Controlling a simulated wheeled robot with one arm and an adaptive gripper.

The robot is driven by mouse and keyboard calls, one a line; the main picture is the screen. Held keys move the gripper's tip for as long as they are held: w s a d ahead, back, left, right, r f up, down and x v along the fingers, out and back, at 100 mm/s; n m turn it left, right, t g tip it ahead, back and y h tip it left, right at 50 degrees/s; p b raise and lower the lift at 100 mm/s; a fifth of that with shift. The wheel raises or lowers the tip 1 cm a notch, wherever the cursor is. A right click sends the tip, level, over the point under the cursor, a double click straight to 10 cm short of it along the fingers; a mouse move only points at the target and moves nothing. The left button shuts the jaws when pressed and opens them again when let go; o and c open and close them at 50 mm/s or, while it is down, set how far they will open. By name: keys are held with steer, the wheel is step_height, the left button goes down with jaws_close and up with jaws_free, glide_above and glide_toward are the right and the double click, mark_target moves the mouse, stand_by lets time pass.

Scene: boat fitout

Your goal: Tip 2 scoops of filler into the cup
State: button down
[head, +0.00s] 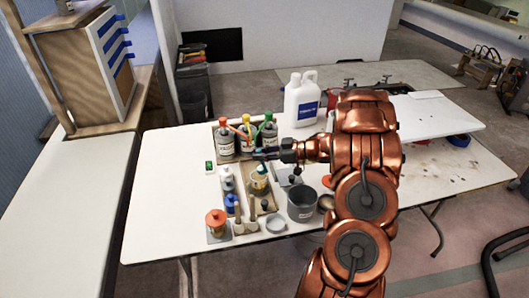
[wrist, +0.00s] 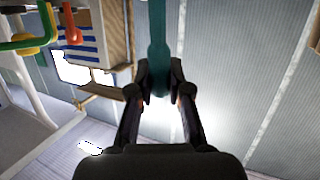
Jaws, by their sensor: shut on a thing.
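My gripper (head: 262,155) is shut on a teal bar-like handle, seen between the fingertips in the wrist view (wrist: 158,50); it looks like the scoop's handle. In the head view my gripper is above the table, behind a small round tub (head: 259,182) with pale yellowish sides. A teal piece (head: 261,169) shows at the tub's top; I cannot tell whether it is inside or above it. A grey open pot (head: 302,204) stands right of the tub. I cannot tell which vessel is the cup or see any filler in the scoop.
Bottles with red, yellow and green tops (head: 246,138) stand in a tray behind my gripper. A white jug (head: 301,100) is behind right. An orange-topped jar (head: 216,223), a blue-capped bottle (head: 231,204) and a shallow dish (head: 276,224) are in front. The table's left part is clear.

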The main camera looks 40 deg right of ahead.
steer(key=w+a+f+n+g+h+p, duration=0.1)
steer(key=w+a+f+g+h+p, duration=0.1)
steer(key=a+g+h+p, duration=0.3)
steer(key=shift+w+f+h+p, duration=0.2)
steer(key=shift+w+h+p, duration=0.6)
steer(key=shift+p, duration=0.75)
steer(key=shift+s, duration=0.15)
stand_by(0.5)
